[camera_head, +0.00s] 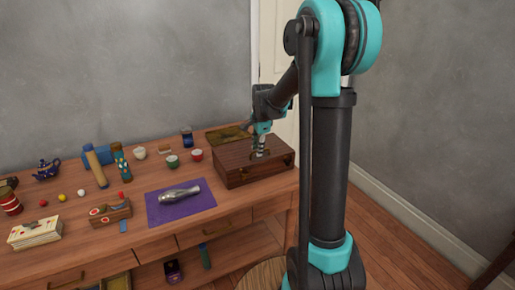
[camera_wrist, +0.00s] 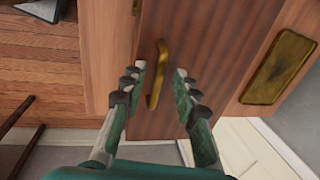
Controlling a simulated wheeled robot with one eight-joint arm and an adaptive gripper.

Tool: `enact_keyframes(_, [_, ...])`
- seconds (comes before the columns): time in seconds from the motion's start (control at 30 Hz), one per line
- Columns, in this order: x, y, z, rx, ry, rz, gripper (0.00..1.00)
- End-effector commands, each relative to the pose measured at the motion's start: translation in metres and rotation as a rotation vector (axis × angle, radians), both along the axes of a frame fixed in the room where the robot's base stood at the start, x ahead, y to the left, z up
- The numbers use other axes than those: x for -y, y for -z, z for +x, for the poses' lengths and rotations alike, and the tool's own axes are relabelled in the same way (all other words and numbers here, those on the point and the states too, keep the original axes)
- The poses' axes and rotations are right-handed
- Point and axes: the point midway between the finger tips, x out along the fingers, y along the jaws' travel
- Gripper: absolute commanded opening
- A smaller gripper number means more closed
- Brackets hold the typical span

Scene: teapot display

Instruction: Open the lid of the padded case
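The case (camera_head: 240,178) is a dark brown wooden box at the right end of the table in the head view. Its lid looks closed. My gripper (camera_head: 260,150) points down over the top of the case. In the wrist view the brown lid (camera_wrist: 205,35) fills the middle and carries a curved brass handle (camera_wrist: 157,75). My gripper (camera_wrist: 160,85) is open in the wrist view, with one finger on each side of the handle. I see gaps between the handle and both fingers. The padding inside is hidden.
A flat brassy panel (camera_wrist: 278,68) lies beside the case. A purple mat (camera_head: 168,213) with a silvery object (camera_head: 180,192) lies left of the case. Cups (camera_head: 172,161), a blue teapot (camera_head: 46,170) and several small items stand further left. The table's right edge is close to the case.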

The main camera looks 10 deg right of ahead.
Motion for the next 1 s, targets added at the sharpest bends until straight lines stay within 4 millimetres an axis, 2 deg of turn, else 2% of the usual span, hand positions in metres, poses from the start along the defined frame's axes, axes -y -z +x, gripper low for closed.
enact_keyframes(0.17, [0.0000,-0.0001,-0.0001,0.000,0.000,0.000,0.30])
enact_keyframes(0.4, [0.0000,-0.0002,-0.0001,0.000,0.000,0.000,0.01])
enact_keyframes(0.43, [0.0000,-0.0002,-0.0001,0.000,0.000,0.000,0.00])
enact_keyframes(1.0, [-0.0005,-0.0043,0.0012,-0.021,-0.001,-0.007,0.00])
